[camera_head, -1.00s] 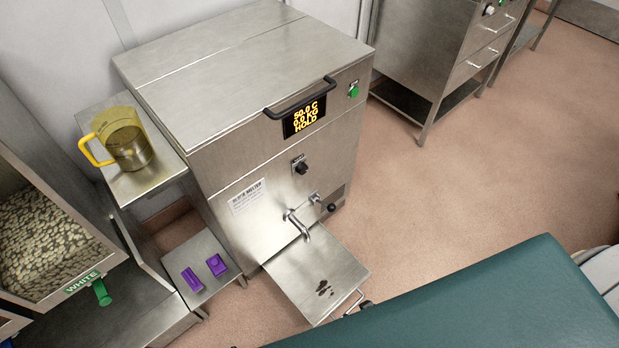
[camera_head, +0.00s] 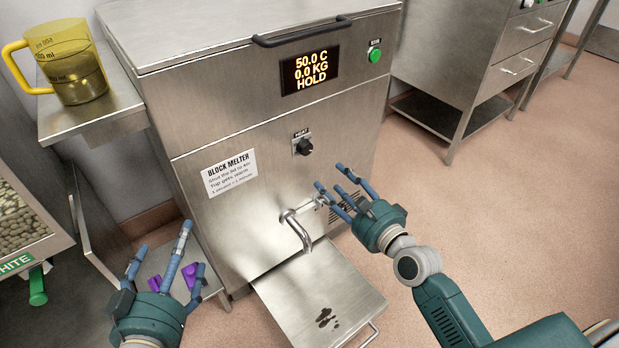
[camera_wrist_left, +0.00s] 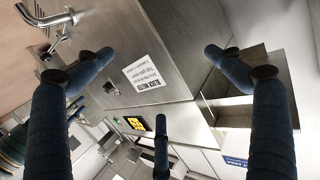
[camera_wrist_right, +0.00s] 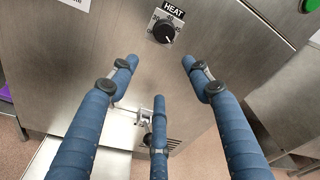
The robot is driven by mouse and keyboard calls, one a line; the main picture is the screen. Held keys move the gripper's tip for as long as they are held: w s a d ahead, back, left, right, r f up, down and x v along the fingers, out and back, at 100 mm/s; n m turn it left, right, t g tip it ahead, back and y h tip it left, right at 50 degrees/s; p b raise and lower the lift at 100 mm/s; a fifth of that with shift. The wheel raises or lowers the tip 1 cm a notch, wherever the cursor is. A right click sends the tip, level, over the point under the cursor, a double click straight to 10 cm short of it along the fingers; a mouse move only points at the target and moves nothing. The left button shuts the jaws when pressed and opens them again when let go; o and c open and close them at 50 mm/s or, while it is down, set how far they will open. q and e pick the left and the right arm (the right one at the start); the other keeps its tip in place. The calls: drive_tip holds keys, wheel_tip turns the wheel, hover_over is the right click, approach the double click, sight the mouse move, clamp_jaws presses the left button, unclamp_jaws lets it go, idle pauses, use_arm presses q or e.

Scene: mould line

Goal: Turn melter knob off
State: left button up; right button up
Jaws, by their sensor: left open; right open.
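The block melter (camera_head: 262,115) is a steel cabinet with a display reading 50.0 C, 0.0 KG, HOLD. Its black HEAT knob (camera_head: 303,146) is on the front below the display. In the right wrist view the knob (camera_wrist_right: 164,31) shows large at the top, beyond the fingertips. My right gripper (camera_head: 340,188) is open and empty, below and to the right of the knob, not touching it. My left gripper (camera_head: 175,258) is open and empty at lower left, well away from the knob. In the left wrist view the knob (camera_wrist_left: 110,88) is small and distant.
A tap (camera_head: 296,230) sticks out of the melter's front above a steel tray (camera_head: 318,290). A yellow jug (camera_head: 68,65) stands on a side shelf. Purple moulds (camera_head: 189,274) lie behind my left fingers. A green button (camera_head: 375,56) is at upper right.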

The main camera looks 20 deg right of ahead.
sight(307, 150)
use_arm(q)
wheel_tip(307, 150, up, 16)
drive_tip(key=s+d+t+h+b, duration=0.1)
drive_tip(key=s+t+h+b, duration=0.1)
drive_tip(key=t, duration=0.5)
drive_tip(key=shift+s+f+b, duration=0.15)
drive_tip(key=shift+s+b, duration=0.2)
drive_tip(key=shift+b, duration=0.25)
use_arm(e)
drive_tip(key=shift+m+t, duration=0.5)
drive_tip(key=w+a+r, duration=0.1)
drive_tip(key=w, duration=0.2)
drive_tip(key=w+a, duration=0.1)
drive_tip(key=w, duration=0.2)
drive_tip(key=w+a+r, duration=0.1)
drive_tip(key=w, duration=0.3)
drive_tip(key=shift+w+a+r, duration=0.1)
drive_tip(key=shift+a+r, duration=0.25)
drive_tip(key=c, duration=1.1)
drive_tip(key=shift+y, duration=0.4)
drive_tip(key=shift+c, duration=0.2)
use_arm(q)
drive_tip(key=shift+w+f, duration=0.1)
drive_tip(key=shift+w, duration=0.05)
